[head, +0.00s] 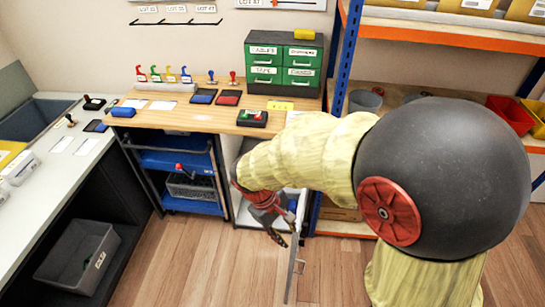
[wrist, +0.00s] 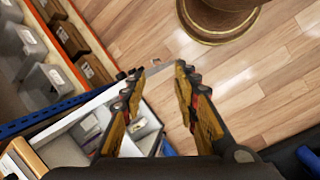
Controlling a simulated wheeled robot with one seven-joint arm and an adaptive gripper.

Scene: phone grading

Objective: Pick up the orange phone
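I cannot make out an orange phone in either view. My gripper (head: 275,222) hangs low in front of the wooden workbench, at a white open drawer (head: 243,212). In the wrist view my gripper (wrist: 160,70) has its two yellow-and-black fingers spread apart, with nothing held between them. The drawer (wrist: 92,109) lies beneath and left of the fingers there. It holds small grey, white and greenish items (wrist: 143,128), too small to name. The left finger and the gripper body hide part of the drawer. In the head view my arm hides much of it.
The workbench (head: 185,117) bears stamps, a blue pad (head: 203,96), a red pad (head: 228,98) and a green drawer cabinet (head: 284,65). A blue-framed shelf (head: 344,60) stands right of the bench. A round wooden base (wrist: 216,18) stands on the floor, which is otherwise largely clear.

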